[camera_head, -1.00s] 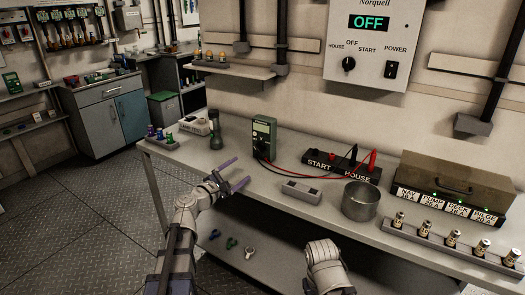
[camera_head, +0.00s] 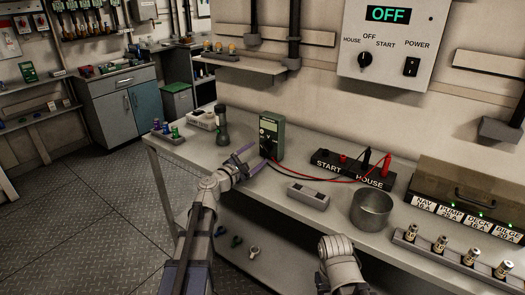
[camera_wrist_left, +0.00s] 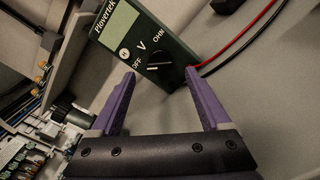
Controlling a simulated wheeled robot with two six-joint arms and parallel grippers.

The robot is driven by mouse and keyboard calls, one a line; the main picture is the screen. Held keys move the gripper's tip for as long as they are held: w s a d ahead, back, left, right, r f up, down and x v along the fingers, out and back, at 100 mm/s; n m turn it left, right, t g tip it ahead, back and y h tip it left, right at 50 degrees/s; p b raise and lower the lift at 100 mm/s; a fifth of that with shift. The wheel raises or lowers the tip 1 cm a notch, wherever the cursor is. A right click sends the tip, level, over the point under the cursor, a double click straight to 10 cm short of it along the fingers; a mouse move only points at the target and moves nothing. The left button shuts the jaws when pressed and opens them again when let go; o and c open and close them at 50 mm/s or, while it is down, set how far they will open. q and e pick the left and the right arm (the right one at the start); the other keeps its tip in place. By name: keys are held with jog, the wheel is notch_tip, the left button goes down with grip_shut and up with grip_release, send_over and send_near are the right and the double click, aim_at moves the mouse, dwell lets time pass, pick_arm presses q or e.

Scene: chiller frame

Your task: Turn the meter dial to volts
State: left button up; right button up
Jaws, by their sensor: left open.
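The green meter (camera_head: 271,137) stands upright on the bench, with red and black leads running from it to the right. In the left wrist view the meter (camera_wrist_left: 123,22) shows a pale, blank screen and a black dial (camera_wrist_left: 159,58) with OFF, V and OHM marked around it. I cannot tell for sure which mark the dial points to. My left gripper (camera_head: 248,158) is open and empty just in front of the meter. Its purple fingertips (camera_wrist_left: 160,75) frame the dial's lower part from either side, and I see no contact. Of my right arm only a link shows.
A dark flashlight-like object (camera_head: 221,126) stands left of the meter. A START/HOUSE terminal block (camera_head: 350,169), a small grey block (camera_head: 308,196) and a metal pot (camera_head: 371,209) sit to the right. The wall panel (camera_head: 391,42) reads OFF.

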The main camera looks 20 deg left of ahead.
aim_at(263, 149)
pick_arm(q)
jog(key=x, duration=0.4)
jog(key=shift+w, duration=0.1)
jog(key=shift+c, duration=0.2)
grip_shut()
dwell(0.3)
